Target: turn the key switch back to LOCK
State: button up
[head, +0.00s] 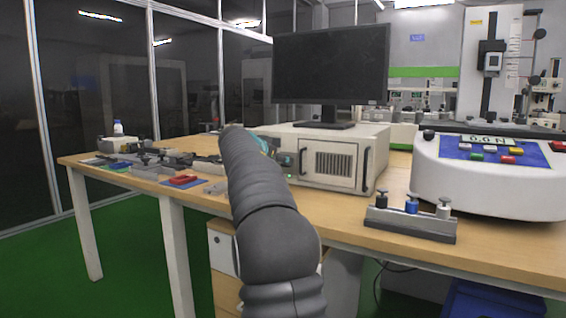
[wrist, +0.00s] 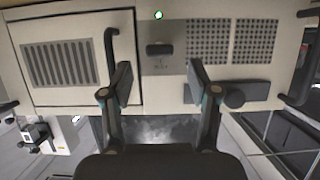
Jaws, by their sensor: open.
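The key switch (wrist: 159,49) shows in the wrist view as a small dark bar lying crosswise on the front panel of a beige cabinet (wrist: 70,16). Small marks beside it are too blurred to read. My gripper (wrist: 159,82) is open and empty. Its two fingers stand apart on either side of the switch in the picture, and I see no contact with it. In the head view my arm hides the switch and most of the gripper. The cabinet also shows there (head: 284,134), under a monitor.
The cabinet has a vent (wrist: 60,64), black handles (wrist: 109,50) and a lit green lamp (wrist: 158,15). A dark monitor (head: 330,62) stands on it. On the wooden table (head: 345,222), a three-knob block (head: 410,222) and a white tester (head: 490,185) stand right; small fixtures (head: 150,168) lie left.

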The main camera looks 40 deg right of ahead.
jog(key=shift+x, duration=1.6)
grip_shut()
